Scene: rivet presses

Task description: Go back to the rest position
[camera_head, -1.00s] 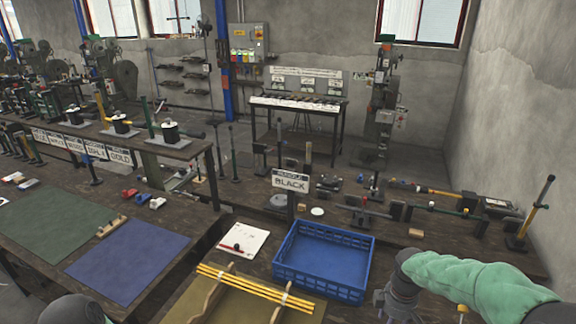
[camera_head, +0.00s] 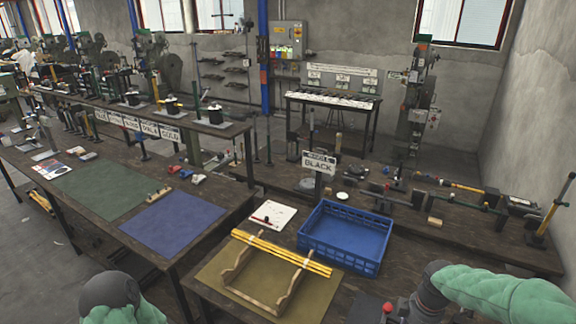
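My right arm (camera_head: 480,290) comes in at the lower right in a green sleeve, with a dark joint beside the front table. My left arm (camera_head: 125,300) shows only as a dark rounded joint and green sleeve at the bottom left. Both grippers are outside the picture, so their state does not show. Yellow rods (camera_head: 280,252) lie across a wooden cradle (camera_head: 284,303) on an olive mat (camera_head: 212,279). An empty blue crate (camera_head: 340,258) stands right behind it.
A white sheet (camera_head: 262,225) with a red and black item lies left of the crate. A BLACK sign (camera_head: 319,163) stands behind the crate. A blue mat (camera_head: 170,222) and a green mat (camera_head: 98,190) lie on the left bench. Rod tools line the right bench.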

